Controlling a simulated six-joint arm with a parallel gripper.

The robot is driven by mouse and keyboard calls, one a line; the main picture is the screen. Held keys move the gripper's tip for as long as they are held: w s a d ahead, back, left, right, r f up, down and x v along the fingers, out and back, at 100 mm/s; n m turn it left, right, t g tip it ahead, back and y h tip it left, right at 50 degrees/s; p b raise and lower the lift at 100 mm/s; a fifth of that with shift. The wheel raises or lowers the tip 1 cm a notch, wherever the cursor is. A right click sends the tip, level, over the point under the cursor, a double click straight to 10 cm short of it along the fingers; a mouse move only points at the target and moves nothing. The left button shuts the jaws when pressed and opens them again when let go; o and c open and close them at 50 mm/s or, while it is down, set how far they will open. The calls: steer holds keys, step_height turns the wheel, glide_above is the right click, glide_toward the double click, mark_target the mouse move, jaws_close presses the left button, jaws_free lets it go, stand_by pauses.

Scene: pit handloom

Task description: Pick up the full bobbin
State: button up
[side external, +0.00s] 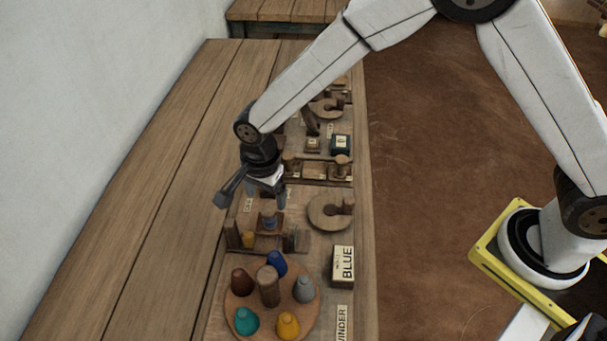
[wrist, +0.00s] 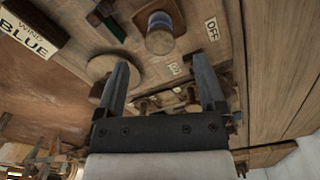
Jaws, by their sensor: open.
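A wooden bobbin wound with blue (side external: 268,220) stands upright on the winder's wooden stand, between low wooden posts. In the wrist view the same blue-wound bobbin (wrist: 160,38) shows its pale round top beyond the fingertips. My gripper (side external: 266,202) is pointing down just above this bobbin, its fingers apart and nothing between them. In the wrist view my open gripper (wrist: 160,62) has its two fingers spread wide, with the bobbin lying between their lines but past the tips. I cannot tell the exact height gap.
A round wooden tray (side external: 262,325) with several coloured cones around a post stands in front. A "BLUE" sign block (side external: 343,265) and a round wooden piece (side external: 328,211) are to the right. More wooden fixtures (side external: 318,171) stand behind. The bench's left side is clear.

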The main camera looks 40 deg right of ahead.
mark_target(268, 210)
steer(key=shift+f, duration=3.8)
jaws_close()
steer(key=shift+r, duration=0.15)
steer(key=shift+r, duration=0.8)
steer(key=s+d+r, duration=0.6)
steer(key=s+r, duration=0.5)
steer(key=s, duration=0.1)
steer(key=shift+s, duration=0.4)
steer(key=shift+r, duration=0.1)
